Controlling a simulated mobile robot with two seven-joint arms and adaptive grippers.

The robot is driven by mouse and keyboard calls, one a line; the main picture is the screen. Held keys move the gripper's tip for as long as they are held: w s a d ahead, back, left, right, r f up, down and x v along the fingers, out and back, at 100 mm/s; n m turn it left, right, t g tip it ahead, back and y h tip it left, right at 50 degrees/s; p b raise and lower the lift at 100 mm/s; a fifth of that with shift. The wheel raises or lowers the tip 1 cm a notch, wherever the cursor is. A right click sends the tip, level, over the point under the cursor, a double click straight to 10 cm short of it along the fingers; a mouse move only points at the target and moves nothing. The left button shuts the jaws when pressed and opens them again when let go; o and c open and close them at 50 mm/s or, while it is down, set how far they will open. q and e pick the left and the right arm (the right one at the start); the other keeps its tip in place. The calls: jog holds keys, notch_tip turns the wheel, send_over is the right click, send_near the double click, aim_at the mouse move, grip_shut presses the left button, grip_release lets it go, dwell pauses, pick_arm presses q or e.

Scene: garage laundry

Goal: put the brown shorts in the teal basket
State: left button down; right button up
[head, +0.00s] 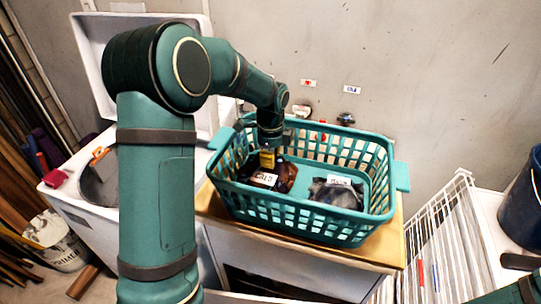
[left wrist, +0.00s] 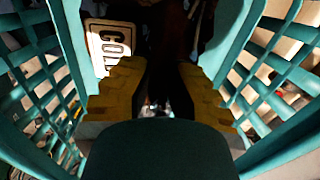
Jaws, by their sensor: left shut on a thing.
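The teal basket (head: 290,212) stands on a wooden-topped cabinet, and its lattice walls also show in the left wrist view (left wrist: 40,75). My left gripper (head: 267,160) reaches down inside its left half, with yellow fingers (left wrist: 160,95) shut on the dark brown shorts (head: 285,176). The shorts are inside the basket walls; whether they touch the bottom I cannot tell. They look dark and shadowed in the left wrist view. My right gripper is not in view; only part of that arm shows at lower right.
A dark grey cloth (head: 335,194) with a white label lies in the basket's right half. An open white washer (head: 75,205) stands left, with an orange-handled item (head: 99,157) on it. A white wire rack (head: 440,235) and dark bucket (head: 525,190) are at right.

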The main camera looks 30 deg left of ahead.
pick_arm(q)
jog(key=shift+f, duration=0.3)
jog(key=c, duration=1)
grip_release()
notch_tip(320, 180, up, 5)
jog(key=p, duration=0.3)
jog(key=shift+p, duration=0.4)
notch_tip(320, 180, up, 4)
jog(key=p, duration=0.3)
jog(key=shift+r, duration=0.1)
